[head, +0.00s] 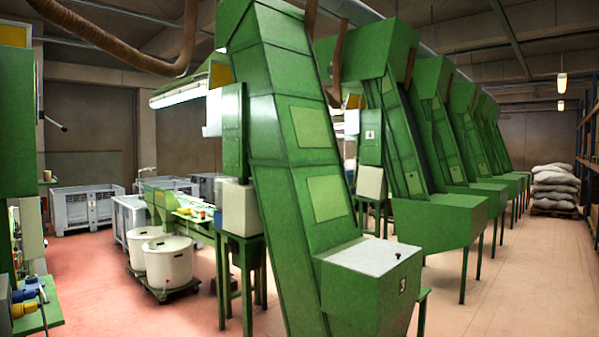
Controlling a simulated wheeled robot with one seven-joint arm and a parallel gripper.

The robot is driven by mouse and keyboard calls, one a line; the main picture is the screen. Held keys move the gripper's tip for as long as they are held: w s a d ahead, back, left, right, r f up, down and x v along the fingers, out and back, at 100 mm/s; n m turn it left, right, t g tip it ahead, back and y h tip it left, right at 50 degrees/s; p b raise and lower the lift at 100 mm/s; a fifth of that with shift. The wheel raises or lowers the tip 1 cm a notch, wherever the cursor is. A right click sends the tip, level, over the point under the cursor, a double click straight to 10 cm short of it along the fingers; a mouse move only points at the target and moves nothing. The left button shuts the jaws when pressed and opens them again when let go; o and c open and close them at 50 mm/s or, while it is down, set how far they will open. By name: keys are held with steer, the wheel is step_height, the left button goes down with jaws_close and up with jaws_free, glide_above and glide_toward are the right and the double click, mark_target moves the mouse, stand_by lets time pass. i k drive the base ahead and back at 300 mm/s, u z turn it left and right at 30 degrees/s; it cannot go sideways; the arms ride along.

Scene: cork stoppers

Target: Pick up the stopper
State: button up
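I cannot make out a cork stopper for certain in the head view. A small dark object (398,256) is on the pale flat top (365,257) of the nearest green machine's box, towards its right side. It is too small to tell whether it is a stopper or a fitting of the machine. My gripper is not in view.
Green inclined machines (300,150) stand in a row to the right. Two white tubs (168,262) sit on a low dark dolly at left. Grey crates (88,208) stand behind. Stacked sacks (555,188) are at far right. Floor is open at front left and along the right.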

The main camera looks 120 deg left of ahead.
mark_target(47, 177)
steer(key=u, duration=0.75)
steer(key=k, duration=0.95)
steer(key=u, duration=1.35)
steer(key=i, duration=0.7)
steer(key=u, duration=1.6)
steer(key=i, duration=1.7)
steer(key=u, duration=1.35)
steer(key=i, duration=1.65)
steer(key=u, duration=0.85)
steer(key=k, duration=0.45)
steer(key=z, duration=0.55)
steer(key=i, duration=0.35)
steer(key=z, duration=0.2)
